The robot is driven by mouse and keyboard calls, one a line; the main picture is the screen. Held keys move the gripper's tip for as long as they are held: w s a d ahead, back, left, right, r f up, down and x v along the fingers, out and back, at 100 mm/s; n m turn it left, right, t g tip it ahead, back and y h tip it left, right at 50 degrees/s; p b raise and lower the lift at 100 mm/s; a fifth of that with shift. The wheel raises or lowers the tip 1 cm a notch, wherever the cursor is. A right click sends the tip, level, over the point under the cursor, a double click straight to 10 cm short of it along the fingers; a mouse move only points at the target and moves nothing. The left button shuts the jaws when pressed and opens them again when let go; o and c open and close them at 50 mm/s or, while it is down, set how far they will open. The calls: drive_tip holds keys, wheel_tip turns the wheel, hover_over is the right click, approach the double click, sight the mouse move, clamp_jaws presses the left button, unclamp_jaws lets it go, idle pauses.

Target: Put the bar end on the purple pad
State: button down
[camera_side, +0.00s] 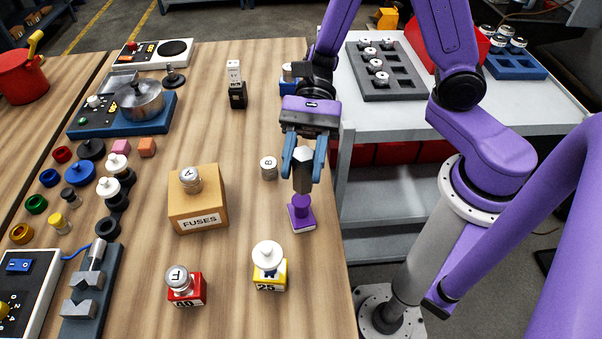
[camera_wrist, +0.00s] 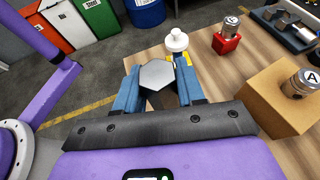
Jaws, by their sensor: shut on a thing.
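My gripper (camera_side: 302,178) is shut on the bar end (camera_side: 303,158), a grey six-sided piece held upright between the blue fingers. The bar end's flat hexagonal top shows in the wrist view (camera_wrist: 157,75). The purple pad (camera_side: 302,222) lies at the right edge of the wooden table, directly below the bar end in the side view. The pad is hidden in the wrist view.
A small jar marked B (camera_side: 268,168) stands just left of my gripper. A cardboard FUSES box (camera_side: 198,205) with a jar on it is further left. A white-topped piece on a yellow block (camera_side: 268,265) stands in front. The table's right edge is close.

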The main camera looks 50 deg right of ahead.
sight(301, 177)
drive_tip(key=shift+w+a+f, duration=0.15)
drive_tip(key=shift+f, duration=1.55)
drive_tip(key=c, duration=0.7)
unclamp_jaws()
drive_tip(key=shift+f, duration=0.15)
